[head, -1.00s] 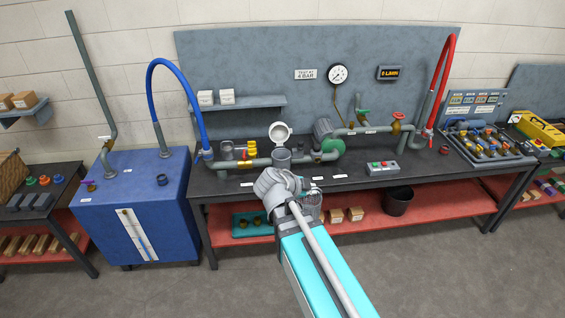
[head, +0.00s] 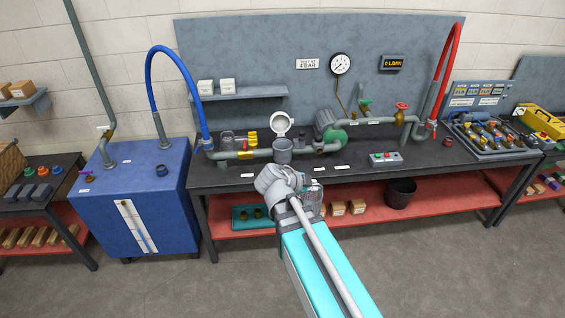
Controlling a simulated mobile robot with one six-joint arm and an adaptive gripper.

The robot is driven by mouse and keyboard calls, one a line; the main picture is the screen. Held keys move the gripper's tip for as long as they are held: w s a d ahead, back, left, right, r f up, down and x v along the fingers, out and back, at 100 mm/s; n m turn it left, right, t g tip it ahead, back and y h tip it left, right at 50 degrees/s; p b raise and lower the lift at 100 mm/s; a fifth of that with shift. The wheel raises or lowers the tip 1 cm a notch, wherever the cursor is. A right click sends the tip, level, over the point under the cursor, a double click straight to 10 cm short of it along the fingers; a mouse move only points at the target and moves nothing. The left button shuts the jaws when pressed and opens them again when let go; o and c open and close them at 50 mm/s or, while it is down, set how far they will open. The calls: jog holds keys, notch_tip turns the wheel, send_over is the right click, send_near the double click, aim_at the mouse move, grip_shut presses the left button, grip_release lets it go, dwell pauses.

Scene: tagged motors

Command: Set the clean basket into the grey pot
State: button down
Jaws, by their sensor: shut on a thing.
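The grey pot (head: 283,150) stands open in the pipe line on the workbench, with its round pale lid (head: 282,124) tipped up behind it. My gripper (head: 312,188) is in front of the bench's front edge, below and slightly right of the pot in the picture. It is shut on a small wire-mesh basket (head: 316,192), which shows only partly beside my wrist. My wrist hides most of the fingers and part of the basket. The basket is apart from the pot.
Pipes with a pump (head: 329,125) run along the bench right of the pot. A button box (head: 385,159) stands on the bench top (head: 350,165). A black bucket (head: 400,193) and a teal tray (head: 251,217) are on the red lower shelf. A blue tank (head: 130,205) stands left.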

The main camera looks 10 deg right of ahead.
aim_at(309, 198)
notch_tip(309, 198, down, 16)
jog(key=b, duration=1.4)
jog(key=shift+r, duration=0.15)
jog(key=shift+w, duration=0.1)
